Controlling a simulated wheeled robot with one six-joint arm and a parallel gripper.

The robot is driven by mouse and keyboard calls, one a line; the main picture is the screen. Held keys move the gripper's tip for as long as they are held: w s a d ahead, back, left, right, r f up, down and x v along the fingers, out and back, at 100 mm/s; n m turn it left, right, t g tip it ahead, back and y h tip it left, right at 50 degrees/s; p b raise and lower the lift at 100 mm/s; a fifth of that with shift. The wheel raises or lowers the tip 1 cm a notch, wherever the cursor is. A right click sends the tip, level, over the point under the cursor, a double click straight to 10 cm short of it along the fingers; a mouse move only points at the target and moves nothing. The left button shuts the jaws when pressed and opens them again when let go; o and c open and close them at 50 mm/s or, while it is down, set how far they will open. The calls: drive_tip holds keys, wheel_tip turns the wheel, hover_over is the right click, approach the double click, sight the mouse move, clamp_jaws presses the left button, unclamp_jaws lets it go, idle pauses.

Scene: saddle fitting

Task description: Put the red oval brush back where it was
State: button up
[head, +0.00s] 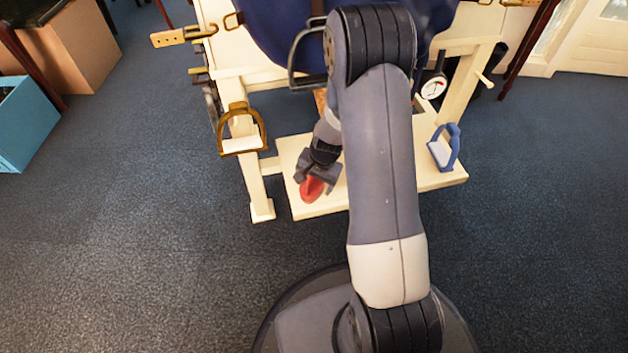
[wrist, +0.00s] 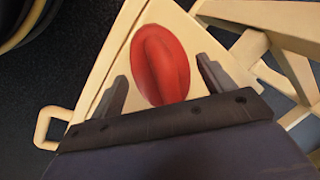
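The red oval brush (head: 312,190) lies on the cream lower shelf (head: 322,208) of the saddle stand, near its left front part. In the wrist view the brush (wrist: 160,65) lies between my gripper's two fingers, with gaps visible on both sides. My gripper (head: 316,176) is over the brush, pointing down at the shelf. In the wrist view my gripper (wrist: 162,80) is open, its fingers apart from the brush. Whether the fingertips are level with the brush or above it I cannot tell.
A blue stirrup-like item (head: 445,148) stands at the shelf's right end. A brown stirrup (head: 242,130) hangs at the stand's left post. A round dial (head: 433,88) is behind my arm on the right.

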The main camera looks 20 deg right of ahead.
sight(322, 189)
drive_tip(key=shift+o, duration=0.2)
wheel_tip(322, 189, up, 12)
drive_tip(key=s+d+p, duration=0.1)
drive_tip(key=p, duration=0.4)
drive_tip(key=shift+s+d, duration=0.35)
